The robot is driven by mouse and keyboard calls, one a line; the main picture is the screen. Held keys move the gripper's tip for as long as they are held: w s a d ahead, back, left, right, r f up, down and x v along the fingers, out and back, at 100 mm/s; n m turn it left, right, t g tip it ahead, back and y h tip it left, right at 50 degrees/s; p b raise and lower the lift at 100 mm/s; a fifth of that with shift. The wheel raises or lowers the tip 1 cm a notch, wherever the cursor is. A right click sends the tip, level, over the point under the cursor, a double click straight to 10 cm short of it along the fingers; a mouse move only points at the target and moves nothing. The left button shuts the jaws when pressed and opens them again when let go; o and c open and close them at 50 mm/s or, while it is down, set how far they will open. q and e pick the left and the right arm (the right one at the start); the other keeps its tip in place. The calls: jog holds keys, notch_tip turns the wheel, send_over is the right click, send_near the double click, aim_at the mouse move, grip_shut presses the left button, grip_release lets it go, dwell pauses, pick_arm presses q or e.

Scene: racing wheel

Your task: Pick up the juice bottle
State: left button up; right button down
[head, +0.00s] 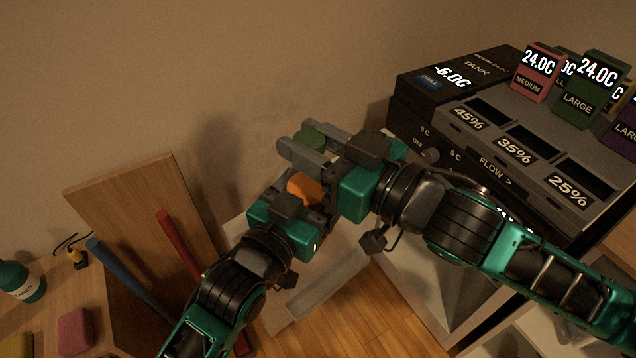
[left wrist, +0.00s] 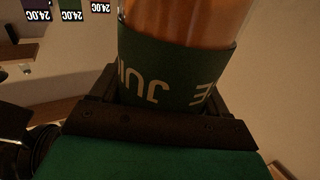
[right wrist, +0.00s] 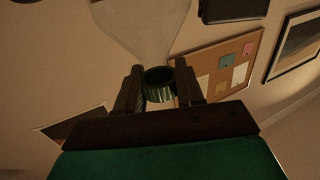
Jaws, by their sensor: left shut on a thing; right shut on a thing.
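The juice bottle is orange with a dark green label; its orange part (head: 305,188) shows between my two grippers in the head view. In the left wrist view the bottle (left wrist: 180,25) stands large between the jaws, its label lettering upside down. My left gripper (head: 303,200) is shut on the bottle body. My right gripper (head: 315,152) is shut on a green ribbed cap (head: 312,138). In the right wrist view the cap (right wrist: 160,88) sits between the fingers, its dark opening towards a clear, widening shape. I cannot tell whether the cap touches the bottle.
A dark dispenser machine (head: 420,118) with several slots stands at the right, with coloured boxes such as a green one (head: 592,95) on top. A wooden board (head: 145,225), a blue rod (head: 125,275) and a red rod (head: 178,245) are at the left. A teal bottle (head: 22,282) stands at the far left.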

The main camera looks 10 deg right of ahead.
pick_arm(q)
jog(key=shift+s+d, duration=0.1)
jog(key=c, duration=0.6)
pick_arm(e)
jog(key=shift+r, duration=0.1)
pick_arm(q)
jog(key=shift+r, duration=0.1)
pick_arm(e)
jog(key=c, duration=0.6)
grip_release()
